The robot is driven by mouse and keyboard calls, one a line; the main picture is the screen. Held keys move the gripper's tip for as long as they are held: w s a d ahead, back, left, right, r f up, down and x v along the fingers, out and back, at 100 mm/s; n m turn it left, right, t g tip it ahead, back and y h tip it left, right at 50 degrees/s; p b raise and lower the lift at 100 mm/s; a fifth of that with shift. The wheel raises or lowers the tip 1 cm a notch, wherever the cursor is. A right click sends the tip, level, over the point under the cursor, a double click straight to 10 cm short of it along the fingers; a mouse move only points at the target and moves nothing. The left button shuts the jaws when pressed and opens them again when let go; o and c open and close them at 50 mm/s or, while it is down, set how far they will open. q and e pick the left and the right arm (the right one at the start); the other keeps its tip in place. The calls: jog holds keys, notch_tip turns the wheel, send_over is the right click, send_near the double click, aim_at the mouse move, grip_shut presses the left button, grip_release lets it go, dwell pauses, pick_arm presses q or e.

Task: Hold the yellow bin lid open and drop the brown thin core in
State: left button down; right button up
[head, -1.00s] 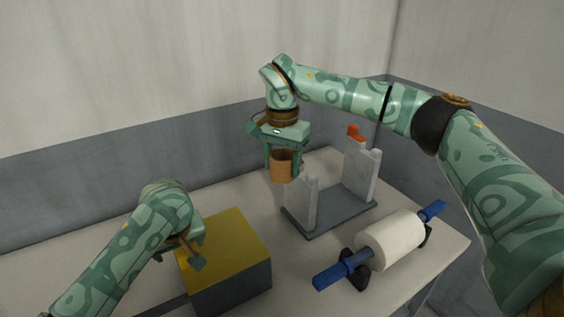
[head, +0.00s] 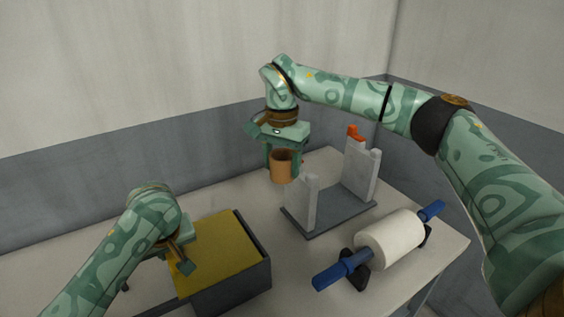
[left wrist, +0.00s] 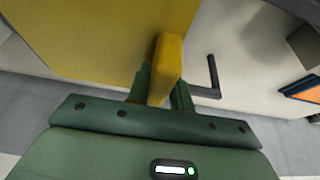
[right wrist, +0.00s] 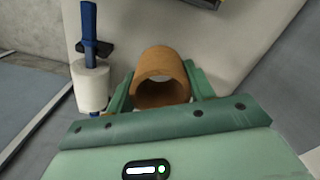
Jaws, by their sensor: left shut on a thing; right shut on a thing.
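The dark grey bin (head: 238,290) stands at the front left of the table. Its yellow lid (head: 217,245) still covers most of the top, and the bin's right rim shows beside it. My left gripper (head: 184,258) is shut on the lid's yellow tab (left wrist: 167,62), seen between its fingers in the left wrist view. The brown core (head: 281,170), a short hollow tube, is held in the air by my right gripper (head: 283,161), behind and right of the bin. The right wrist view shows the core (right wrist: 160,75) between both fingers, its open end facing the camera. The bin's inside is mostly hidden.
A grey stand (head: 330,208) with two uprights and an orange piece (head: 355,132) stands right of the core. A white roll (head: 390,239) on a blue rod (head: 331,277) lies at the front right. Bare table lies between bin and roll.

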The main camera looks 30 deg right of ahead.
send_over(225, 240)
notch_tip(225, 240, down, 8)
jog(key=shift+r, duration=0.1)
pick_arm(q)
jog(key=a, duration=1.2)
dwell(2.9)
jog(key=shift+a, duration=0.1)
pick_arm(e)
jog(key=shift+f, duration=1.05)
jog(key=shift+f, duration=0.1)
jog(key=shift+f, duration=3.15)
jog(key=o, duration=1)
